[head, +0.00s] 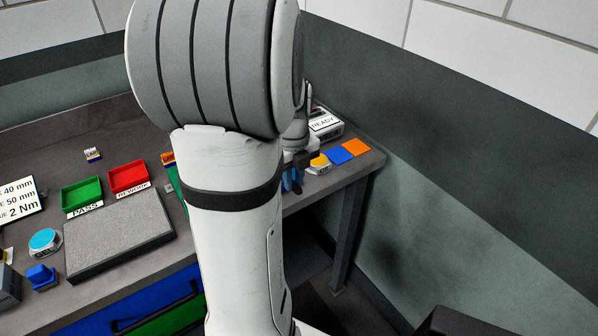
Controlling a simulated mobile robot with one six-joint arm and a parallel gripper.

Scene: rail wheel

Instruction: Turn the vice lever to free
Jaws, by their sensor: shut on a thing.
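My gripper (301,158) is a small dark shape at the end of my arm, near the right front edge of the bench. It is largely hidden behind my own arm, and its fingertips do not show clearly. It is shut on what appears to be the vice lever. A small blue part (291,183) shows just below it at the bench edge and may belong to the vice. The vice body and the lever's position cannot be made out.
Right of my gripper are a yellow-topped button (319,161), blue (340,154) and orange (356,147) squares, and a READY box (325,123). Left on the bench (110,125) are a grey plate (118,236), green tray (82,194) and red tray (128,177). A wall stands close behind.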

